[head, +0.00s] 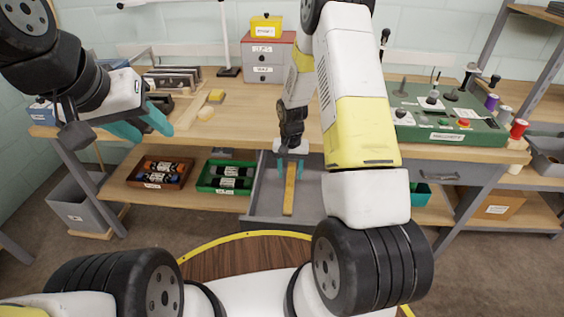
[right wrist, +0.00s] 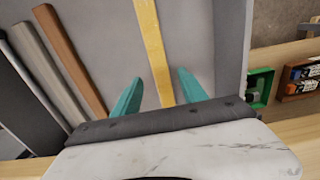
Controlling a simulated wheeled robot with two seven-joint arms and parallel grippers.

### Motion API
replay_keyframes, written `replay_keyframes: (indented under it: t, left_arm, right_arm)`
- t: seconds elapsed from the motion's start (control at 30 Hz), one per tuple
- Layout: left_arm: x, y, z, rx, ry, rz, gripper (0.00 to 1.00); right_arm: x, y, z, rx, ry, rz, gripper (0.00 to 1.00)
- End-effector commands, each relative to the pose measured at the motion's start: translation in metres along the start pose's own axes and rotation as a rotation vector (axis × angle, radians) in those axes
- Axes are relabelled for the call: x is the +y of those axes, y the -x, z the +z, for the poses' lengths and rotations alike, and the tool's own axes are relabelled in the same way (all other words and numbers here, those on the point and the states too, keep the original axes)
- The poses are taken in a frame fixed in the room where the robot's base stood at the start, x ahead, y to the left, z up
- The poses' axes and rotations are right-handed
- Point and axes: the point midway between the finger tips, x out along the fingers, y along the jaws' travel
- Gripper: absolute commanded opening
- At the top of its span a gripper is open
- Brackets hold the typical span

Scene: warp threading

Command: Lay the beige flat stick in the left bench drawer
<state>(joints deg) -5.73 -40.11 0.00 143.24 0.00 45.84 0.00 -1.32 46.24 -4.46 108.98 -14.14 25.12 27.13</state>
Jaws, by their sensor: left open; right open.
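A flat yellowish-beige stick (head: 289,190) lies lengthwise over the grey floor of the open bench drawer (head: 262,192). In the right wrist view the stick (right wrist: 152,45) runs between my spread fingers. My right gripper (head: 290,168) points down over the stick's far end and is open, with a gap on each side of it. My right arm hides part of the drawer's right side in the head view. My left gripper (head: 150,122) is open and empty above the left part of the bench, away from the drawer.
A green tray (head: 205,186) and a brown tray (head: 143,180) with spools stand on the lower shelf, left of the drawer. A green control panel (head: 440,130) is at the bench's right. The right wrist view shows brown (right wrist: 72,60) and greyish (right wrist: 45,75) strips beside the stick.

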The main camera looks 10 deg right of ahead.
Motion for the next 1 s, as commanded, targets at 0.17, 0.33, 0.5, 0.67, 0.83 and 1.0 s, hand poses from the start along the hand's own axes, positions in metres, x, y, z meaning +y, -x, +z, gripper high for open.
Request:
replay_keyframes:
  t: [0.17,0.33,0.5,0.67,0.83,1.0]
  left_arm:
    - [0.0,0.0,0.0,0.0,0.0,0.0,0.45]
    - [0.0,0.0,0.0,0.0,0.0,0.0,0.45]
    - [0.0,0.0,0.0,0.0,0.0,0.0,0.45]
    - [0.0,0.0,0.0,0.0,0.0,0.0,0.45]
    - [0.0,0.0,0.0,0.0,0.0,0.0,0.45]
    - [0.0,0.0,0.0,0.0,0.0,0.0,0.45]
  right_arm:
    - [-0.001,0.039,-0.001,0.003,0.001,-0.002,0.5]
    - [-0.001,0.06,0.0,0.001,0.001,0.0,0.5]
    - [0.0,0.083,0.001,0.014,0.006,-0.01,0.5]
    - [0.002,0.149,0.012,0.078,0.034,-0.05,0.5]
    - [0.009,0.234,0.048,0.17,0.089,-0.109,0.5]
    - [0.018,0.302,0.097,0.268,0.152,-0.163,0.5]
